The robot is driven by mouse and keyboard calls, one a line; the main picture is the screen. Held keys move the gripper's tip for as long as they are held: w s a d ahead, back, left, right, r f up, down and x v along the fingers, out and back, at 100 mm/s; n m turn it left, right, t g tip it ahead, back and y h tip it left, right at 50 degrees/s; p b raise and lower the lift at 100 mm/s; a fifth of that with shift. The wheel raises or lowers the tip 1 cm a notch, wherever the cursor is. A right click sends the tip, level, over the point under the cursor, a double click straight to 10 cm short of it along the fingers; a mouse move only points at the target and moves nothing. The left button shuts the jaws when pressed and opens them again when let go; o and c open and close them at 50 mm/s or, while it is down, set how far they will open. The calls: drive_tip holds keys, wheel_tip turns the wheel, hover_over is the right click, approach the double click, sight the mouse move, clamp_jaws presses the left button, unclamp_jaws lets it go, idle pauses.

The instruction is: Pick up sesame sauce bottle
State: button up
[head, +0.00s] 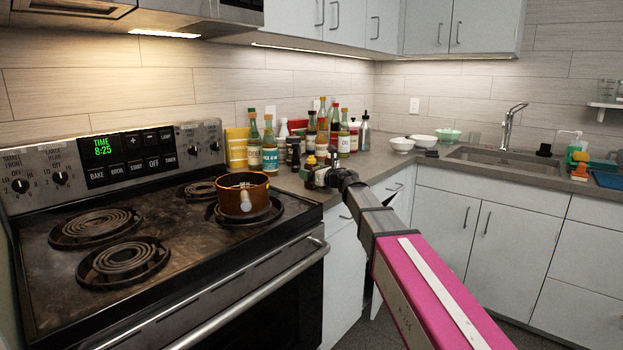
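Several sauce bottles stand in a cluster on the counter right of the stove; I cannot read which one is the sesame sauce bottle. A small dark bottle with a yellowish cap (310,163) is at the front of the cluster, right by my gripper (318,178). My gripper reaches in from the lower right at bottle height. Its fingers are small and dark here, so their opening and any contact are unclear.
White bowls (402,145) and a green bowl (448,135) stand farther right, before the sink (510,160). Upper cabinets hang above. The counter between bottles and bowls is fairly clear.

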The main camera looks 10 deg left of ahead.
drive_tip(key=c, duration=0.9)
drive_tip(key=shift+c, duration=0.2)
drive_tip(key=shift+r, duration=0.1)
